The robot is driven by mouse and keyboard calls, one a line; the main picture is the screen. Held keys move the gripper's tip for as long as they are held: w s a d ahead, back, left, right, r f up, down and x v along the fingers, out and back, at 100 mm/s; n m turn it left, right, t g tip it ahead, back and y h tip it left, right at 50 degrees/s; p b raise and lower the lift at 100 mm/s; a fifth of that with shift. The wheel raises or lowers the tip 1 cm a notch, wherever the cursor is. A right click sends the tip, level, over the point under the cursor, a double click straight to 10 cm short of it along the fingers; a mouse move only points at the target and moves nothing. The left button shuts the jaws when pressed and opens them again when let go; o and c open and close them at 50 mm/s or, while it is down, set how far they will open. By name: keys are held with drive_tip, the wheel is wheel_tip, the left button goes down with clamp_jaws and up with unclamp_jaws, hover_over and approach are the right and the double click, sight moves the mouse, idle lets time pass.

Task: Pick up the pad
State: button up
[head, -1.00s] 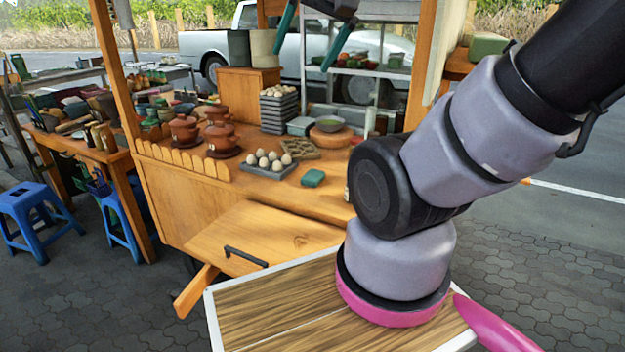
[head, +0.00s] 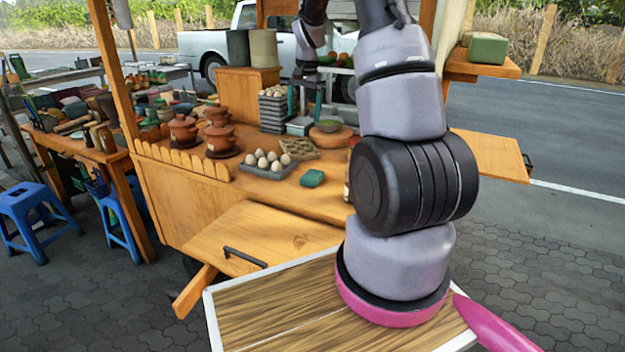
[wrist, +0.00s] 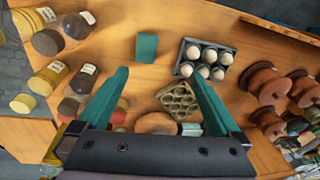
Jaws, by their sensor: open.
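The pad is a small dark green block (head: 312,178) lying flat on the wooden cart top, right of the egg tray. In the wrist view the green pad (wrist: 147,47) lies beyond the fingertips, nearer the left finger. My gripper (head: 306,112) hangs over the back of the cart top, behind the pad and above it. In the wrist view its two green fingers (wrist: 160,78) are spread wide with nothing between them. The pad is apart from both fingers and fully visible.
A grey egg tray (head: 268,171) sits close left of the pad, with an empty carton (head: 300,149) behind it. Clay pots (head: 221,140) stand left. Jars (wrist: 75,85) stand at the left in the wrist view.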

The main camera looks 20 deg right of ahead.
drive_tip(key=m+g, duration=0.1)
drive_tip(key=g, duration=0.1)
hover_over(312, 174)
wheel_tip(312, 174, down, 15)
drive_tip(key=f, duration=0.5)
drive_tip(key=shift+s+d+f, duration=0.1)
drive_tip(key=shift+d+f, duration=0.1)
drive_tip(key=shift+f, duration=0.15)
wheel_tip(312, 174, down, 6)
drive_tip(key=shift+a+r, duration=0.1)
drive_tip(key=c, duration=1.3)
wheel_tip(312, 174, up, 10)
drive_tip(key=shift+r, duration=0.1)
